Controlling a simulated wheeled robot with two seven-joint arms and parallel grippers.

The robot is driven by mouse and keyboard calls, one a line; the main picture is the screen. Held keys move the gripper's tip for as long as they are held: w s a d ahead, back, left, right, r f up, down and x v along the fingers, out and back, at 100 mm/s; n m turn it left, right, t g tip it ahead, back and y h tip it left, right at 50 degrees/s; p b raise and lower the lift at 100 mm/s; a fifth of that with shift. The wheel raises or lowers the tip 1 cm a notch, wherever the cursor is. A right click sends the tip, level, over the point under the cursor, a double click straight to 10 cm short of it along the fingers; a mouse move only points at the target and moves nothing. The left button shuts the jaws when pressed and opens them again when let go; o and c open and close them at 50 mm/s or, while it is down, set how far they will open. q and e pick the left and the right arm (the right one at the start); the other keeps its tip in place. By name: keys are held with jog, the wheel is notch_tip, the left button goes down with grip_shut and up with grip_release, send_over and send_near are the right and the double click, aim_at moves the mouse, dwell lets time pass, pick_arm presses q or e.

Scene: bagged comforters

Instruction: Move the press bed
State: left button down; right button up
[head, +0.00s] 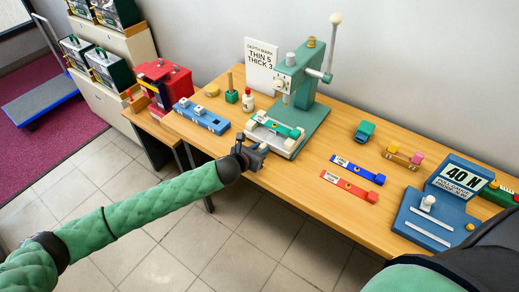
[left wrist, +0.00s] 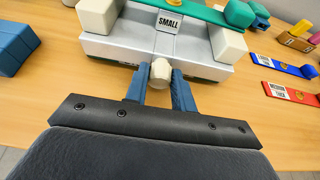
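The press bed (head: 268,143) is a grey metal block at the front of the green press (head: 300,85), below its head. In the left wrist view the bed (left wrist: 120,48) carries cream blocks, a green bar (left wrist: 195,12) and a label reading SMALL. A cream knob (left wrist: 160,73) sticks out from its front. My left gripper (head: 253,152) is at the bed's front edge; its blue fingers (left wrist: 160,80) stand on both sides of the knob and appear closed on it. My right gripper is out of view.
On the wooden table (head: 300,195), a blue block with pegs (head: 200,117) lies left of the press. Blue (head: 358,170) and red (head: 348,187) labelled strips lie to its right. A blue gauge marked 40 N (head: 455,190) stands at the far right. The table's front strip is mostly clear.

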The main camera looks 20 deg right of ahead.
aim_at(270, 136)
pick_arm(q)
jog(key=w+d, duration=0.2)
jog(key=w+d+b, duration=0.1)
jog(key=w+d, duration=0.1)
jog(key=d, duration=0.1)
jog(key=shift+d, duration=0.15)
jog(key=shift+w+d, duration=0.25)
jog(key=shift+w, duration=0.05)
jog(key=shift+w+r, duration=0.1)
jog(key=shift+r, duration=0.05)
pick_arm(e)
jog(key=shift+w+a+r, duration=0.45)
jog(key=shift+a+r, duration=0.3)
pick_arm(q)
jog(key=c, duration=1.5)
grip_release()
jog(key=o, duration=0.3)
jog(key=shift+d, duration=0.15)
jog(key=shift+o, duration=0.2)
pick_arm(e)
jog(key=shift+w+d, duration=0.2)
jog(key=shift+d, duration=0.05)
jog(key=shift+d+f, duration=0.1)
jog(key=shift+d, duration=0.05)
